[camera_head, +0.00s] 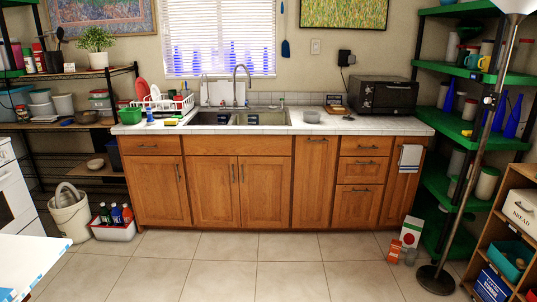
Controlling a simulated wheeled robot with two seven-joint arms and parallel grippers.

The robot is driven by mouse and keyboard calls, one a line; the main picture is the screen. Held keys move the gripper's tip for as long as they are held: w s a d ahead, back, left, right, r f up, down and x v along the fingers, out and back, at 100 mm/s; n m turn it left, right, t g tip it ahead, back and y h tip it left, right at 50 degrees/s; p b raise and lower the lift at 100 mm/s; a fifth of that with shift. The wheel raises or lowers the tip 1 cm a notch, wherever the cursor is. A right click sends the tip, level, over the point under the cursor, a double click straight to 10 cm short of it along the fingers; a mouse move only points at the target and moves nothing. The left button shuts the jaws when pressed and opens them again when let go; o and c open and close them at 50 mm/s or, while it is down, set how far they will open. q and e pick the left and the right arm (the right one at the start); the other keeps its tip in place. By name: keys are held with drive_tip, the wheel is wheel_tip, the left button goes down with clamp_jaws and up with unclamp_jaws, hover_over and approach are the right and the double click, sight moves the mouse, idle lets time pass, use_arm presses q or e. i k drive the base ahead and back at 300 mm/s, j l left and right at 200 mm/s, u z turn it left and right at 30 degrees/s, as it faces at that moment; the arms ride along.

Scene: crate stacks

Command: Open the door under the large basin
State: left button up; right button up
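The large basin (239,118) is a double metal sink set in the white tiled counter, with a tall curved faucet (241,75) behind it. Under it are two brown wooden doors, a left door (212,190) and a right door (263,190). Both are closed. Their upright dark handles sit close together near the middle seam. A plain wooden panel (238,145) runs above the doors. Neither of my grippers shows in the head view.
Tiled floor (225,265) is clear before the doors. A white bucket (70,212) and a bottle bin (114,227) stand at left. A lamp base (435,280), small boxes and green shelves (450,190) stand at right. A white table corner (30,265) is near left.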

sight(264, 180)
drive_tip(key=i, duration=2.45)
drive_tip(key=i+l+u, duration=0.1)
drive_tip(key=i, duration=1.15)
